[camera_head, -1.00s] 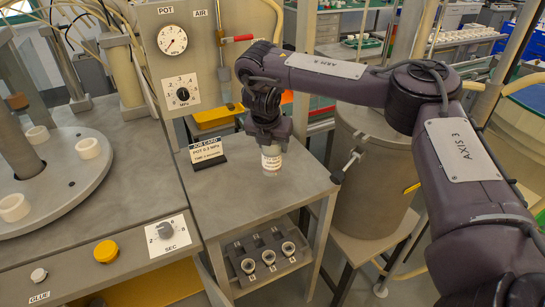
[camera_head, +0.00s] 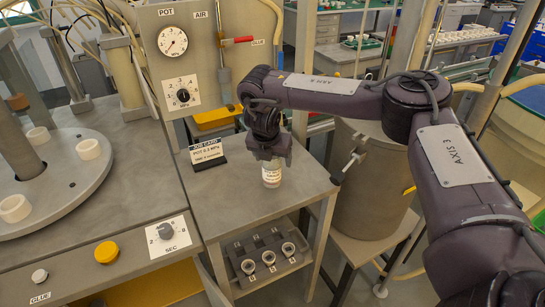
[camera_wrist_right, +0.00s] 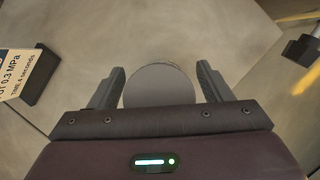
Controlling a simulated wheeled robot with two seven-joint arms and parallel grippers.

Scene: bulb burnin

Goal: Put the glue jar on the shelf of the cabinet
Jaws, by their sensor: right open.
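The glue jar (camera_head: 271,174) is a small pale cylinder with a printed label, standing upright on the grey top of the small cabinet. My right gripper (camera_head: 269,156) is over it, pointing down. In the right wrist view the jar's round grey lid (camera_wrist_right: 160,84) lies between the two open fingers of the right gripper (camera_wrist_right: 160,88), with a gap on each side. The cabinet's top (camera_head: 230,200) is above an open shelf (camera_head: 240,288), which holds a dark rack with several round-mouthed fittings. My left gripper is not in view.
A job card (camera_head: 207,154) on a black stand is left of the jar. A control panel (camera_head: 180,60) with gauge and dial rises behind. A large grey pot (camera_head: 360,200) with a clamp handle stands to the right. The cabinet top's front is clear.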

